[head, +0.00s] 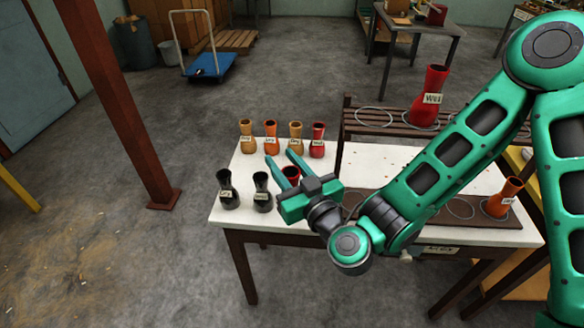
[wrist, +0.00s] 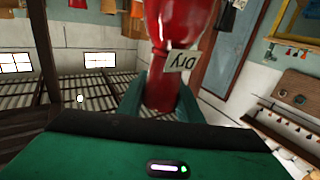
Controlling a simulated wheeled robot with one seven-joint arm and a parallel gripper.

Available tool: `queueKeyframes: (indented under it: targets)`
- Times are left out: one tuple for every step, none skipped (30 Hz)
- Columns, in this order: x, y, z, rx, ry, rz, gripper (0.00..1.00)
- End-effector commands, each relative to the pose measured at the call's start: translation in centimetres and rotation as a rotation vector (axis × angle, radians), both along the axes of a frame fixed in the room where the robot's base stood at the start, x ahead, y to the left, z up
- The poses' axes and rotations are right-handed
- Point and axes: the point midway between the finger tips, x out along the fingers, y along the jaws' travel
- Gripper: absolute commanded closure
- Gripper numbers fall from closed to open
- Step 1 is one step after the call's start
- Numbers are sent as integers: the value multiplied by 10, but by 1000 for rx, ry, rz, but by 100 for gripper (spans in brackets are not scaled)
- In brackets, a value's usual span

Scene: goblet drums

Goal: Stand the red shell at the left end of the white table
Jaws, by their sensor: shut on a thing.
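My gripper (head: 280,158) is over the left part of the white table (head: 388,157), shut on a red shell (head: 291,173). In the head view only the shell's open rim and a little of its side show between my fingers. The wrist view shows the red shell (wrist: 177,75) large between the jaws, with a "Dry" tag that reads upside down. I cannot tell whether its foot touches the table. Two dark shells (head: 227,189) and (head: 262,192) stand upright at the table's left end, left of my gripper.
Behind, a row holds a yellow shell (head: 247,137), an orange one (head: 270,137), another yellow one (head: 295,139) and a red one (head: 317,140). A large red shell (head: 428,100) stands on a slatted rack (head: 380,122). An orange shell (head: 502,198) stands on a brown board at right.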

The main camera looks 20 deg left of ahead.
Motion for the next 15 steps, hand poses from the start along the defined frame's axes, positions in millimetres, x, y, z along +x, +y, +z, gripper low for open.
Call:
queueKeyframes:
  targets:
    - [7, 1, -4, -1, -5, 1, 100]
    - [12, 1, -6, -1, -5, 1, 100]
    - [18, 0, -10, -2, -4, 1, 100]
    - [20, 1, -13, -3, -5, 4, 100]
    - [22, 1, -14, -3, -6, 5, 100]
    - [26, 1, -17, -3, -6, 5, 100]
    - [28, 1, -19, -3, -6, 6, 100]
    - [32, 1, -21, -3, -6, 6, 100]
    - [36, 0, -23, -3, -6, 5, 100]
    - [40, -1, -25, -3, -5, 4, 100]
    - [41, 0, -27, -4, -4, 6, 100]
    - [43, 0, -30, -6, -4, 7, 100]
    - [45, 0, -32, -6, -4, 9, 100]
    - [48, 0, -34, -6, -3, 9, 100]
    - [51, 0, -36, -8, -4, 9, 100]
